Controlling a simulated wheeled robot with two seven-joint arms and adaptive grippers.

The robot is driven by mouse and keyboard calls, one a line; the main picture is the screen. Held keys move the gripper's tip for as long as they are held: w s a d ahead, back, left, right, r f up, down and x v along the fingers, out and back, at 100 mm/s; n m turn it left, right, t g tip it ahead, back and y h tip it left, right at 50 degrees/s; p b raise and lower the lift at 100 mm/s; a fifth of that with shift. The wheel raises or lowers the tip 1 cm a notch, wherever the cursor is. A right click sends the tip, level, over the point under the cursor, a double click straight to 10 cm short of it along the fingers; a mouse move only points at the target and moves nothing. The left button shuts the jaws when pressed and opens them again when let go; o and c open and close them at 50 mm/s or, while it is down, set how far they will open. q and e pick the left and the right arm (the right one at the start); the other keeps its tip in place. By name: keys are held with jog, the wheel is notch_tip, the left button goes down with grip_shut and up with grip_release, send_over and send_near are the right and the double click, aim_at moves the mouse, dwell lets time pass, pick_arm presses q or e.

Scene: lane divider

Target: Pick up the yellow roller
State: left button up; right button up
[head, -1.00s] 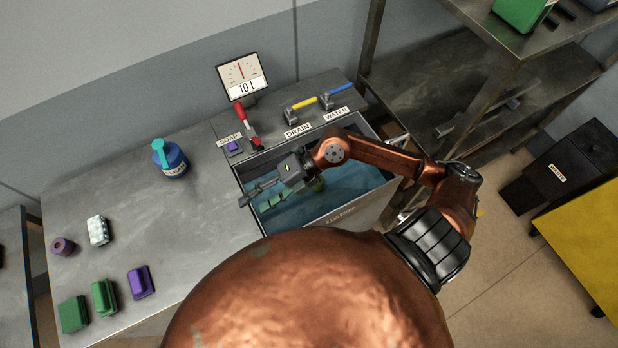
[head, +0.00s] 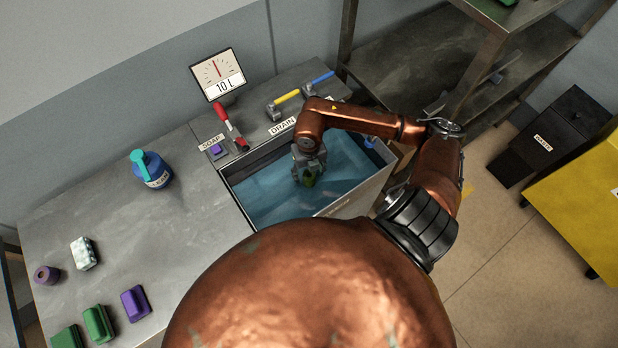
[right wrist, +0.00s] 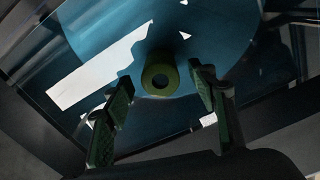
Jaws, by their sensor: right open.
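The yellow roller (right wrist: 160,74) shows in the right wrist view as a dull yellow-green ring with a dark hole, end-on to the camera. It lies in the blue water of the sink (head: 262,205). In the head view only a small yellow-green patch of the roller (head: 309,181) shows below my gripper. My right gripper (head: 308,178) points down into the sink over the roller. In the right wrist view its green-padded fingers (right wrist: 160,95) are spread apart, with the roller between and just beyond them. Contact is not visible. My left gripper is not in view.
A lever panel with a red lever (head: 231,127), a yellow lever (head: 287,97) and a gauge (head: 218,76) stands behind the sink. A blue bottle (head: 152,170), a purple roller (head: 47,275) and several blocks stand on the counter at left. The sink walls surround my gripper.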

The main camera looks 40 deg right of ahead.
jog(key=shift+f, duration=0.75)
jog(key=shift+c, duration=0.3)
jog(key=c, duration=1.3)
